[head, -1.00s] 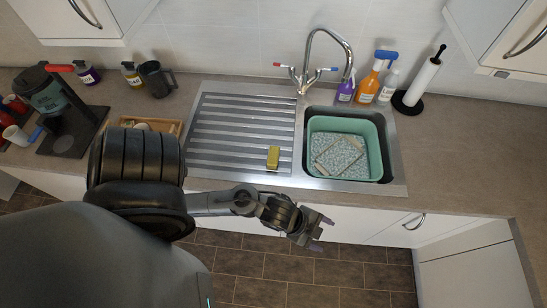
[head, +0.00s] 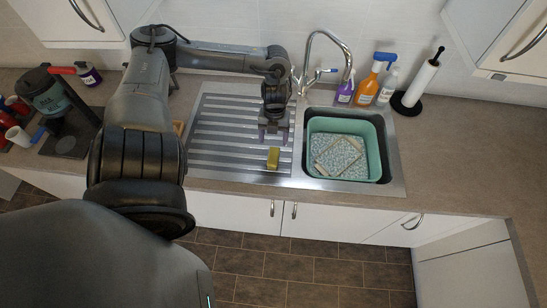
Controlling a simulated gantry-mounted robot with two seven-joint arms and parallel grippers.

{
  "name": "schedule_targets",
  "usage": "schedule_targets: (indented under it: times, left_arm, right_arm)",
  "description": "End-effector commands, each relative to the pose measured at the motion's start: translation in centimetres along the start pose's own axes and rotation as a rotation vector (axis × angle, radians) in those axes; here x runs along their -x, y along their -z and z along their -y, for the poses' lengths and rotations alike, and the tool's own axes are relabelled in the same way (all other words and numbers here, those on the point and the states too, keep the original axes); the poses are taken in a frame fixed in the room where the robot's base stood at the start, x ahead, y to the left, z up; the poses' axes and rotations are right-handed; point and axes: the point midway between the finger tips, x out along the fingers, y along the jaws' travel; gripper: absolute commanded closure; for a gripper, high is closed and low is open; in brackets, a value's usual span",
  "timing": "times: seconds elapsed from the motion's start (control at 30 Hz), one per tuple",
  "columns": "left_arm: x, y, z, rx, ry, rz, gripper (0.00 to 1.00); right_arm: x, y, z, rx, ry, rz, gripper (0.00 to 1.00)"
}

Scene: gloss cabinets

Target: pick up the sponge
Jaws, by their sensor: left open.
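The sponge (head: 273,158) is a small yellow block on the ridged metal drainer (head: 215,140), near its front right corner, left of the sink basin. My left gripper (head: 272,140) is open and points down over the drainer, just behind the sponge in the picture. Its fingers look empty and apart from the sponge. How high they are above the drainer I cannot tell. My right gripper is not in view.
A green tub (head: 378,140) with a patterned cloth sits in the sink. The tap (head: 330,36) stands behind, close to my left wrist. Spray bottles (head: 368,82) and a paper roll holder (head: 421,80) stand back right. The right counter is clear.

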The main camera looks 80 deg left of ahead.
Motion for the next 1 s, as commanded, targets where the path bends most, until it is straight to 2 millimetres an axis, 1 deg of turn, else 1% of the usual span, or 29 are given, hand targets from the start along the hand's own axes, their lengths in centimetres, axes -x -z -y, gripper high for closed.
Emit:
schedule_targets:
  times: [0.3,0.57,0.7,1.0]
  left_arm:
    - [-4.2,-0.2,0.1,-0.005,-0.002,0.008,0.28]
    - [-5.5,-0.2,0.1,-0.004,-0.002,0.007,0.28]
    - [-7.1,-0.1,0.2,-0.004,-0.001,0.006,0.28]
    - [-9.9,0.0,0.2,-0.003,-0.001,0.005,0.28]
  right_arm:
    - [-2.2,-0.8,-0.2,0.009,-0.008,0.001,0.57]
    - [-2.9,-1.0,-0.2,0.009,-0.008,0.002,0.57]
    - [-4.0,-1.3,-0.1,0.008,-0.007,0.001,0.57]
    - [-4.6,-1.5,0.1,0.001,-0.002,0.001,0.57]
